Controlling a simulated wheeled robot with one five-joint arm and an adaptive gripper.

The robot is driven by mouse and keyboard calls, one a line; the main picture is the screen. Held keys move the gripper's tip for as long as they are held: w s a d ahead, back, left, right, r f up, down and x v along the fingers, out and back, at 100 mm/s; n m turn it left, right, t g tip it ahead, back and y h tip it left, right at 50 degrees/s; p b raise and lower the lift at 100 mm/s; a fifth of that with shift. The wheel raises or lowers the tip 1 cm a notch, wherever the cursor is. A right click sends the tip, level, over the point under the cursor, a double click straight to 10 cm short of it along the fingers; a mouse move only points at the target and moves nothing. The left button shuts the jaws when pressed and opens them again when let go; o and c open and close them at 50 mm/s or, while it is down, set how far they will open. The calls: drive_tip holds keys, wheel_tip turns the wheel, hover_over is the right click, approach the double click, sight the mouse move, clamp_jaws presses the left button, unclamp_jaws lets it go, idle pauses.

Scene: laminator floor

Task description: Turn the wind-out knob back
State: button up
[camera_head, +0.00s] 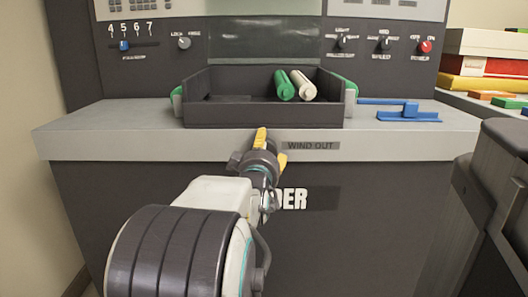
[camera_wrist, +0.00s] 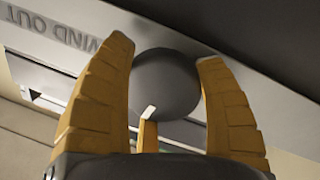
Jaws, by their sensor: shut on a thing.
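The wind-out knob (camera_wrist: 166,82) is a dark grey round knob in the wrist view, with a short white mark on its lower edge. My gripper (camera_wrist: 164,57) has one yellow finger on each side of it and is shut on it. In the head view my gripper (camera_head: 270,148) is at the front edge of the machine's ledge, just left of the WIND OUT label (camera_head: 310,146). The knob is hidden there behind my gripper. The label also shows upside down at the upper left of the wrist view (camera_wrist: 55,35).
A dark tray (camera_head: 230,115) on the ledge above my gripper holds a green roll (camera_head: 284,85) and a white roll (camera_head: 303,86). A blue part (camera_head: 410,114) lies to its right. A dark grey bin (camera_head: 500,175) stands at the right. Small knobs line the panel behind.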

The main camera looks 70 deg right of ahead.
drive_tip(key=c, duration=0.3)
drive_tip(key=shift+f+n, duration=0.1)
drive_tip(key=shift+n, duration=0.7)
drive_tip(key=shift+c, duration=0.2)
drive_tip(key=o, duration=1.2)
drive_tip(key=shift+c, duration=0.2)
drive_tip(key=v, duration=1.2)
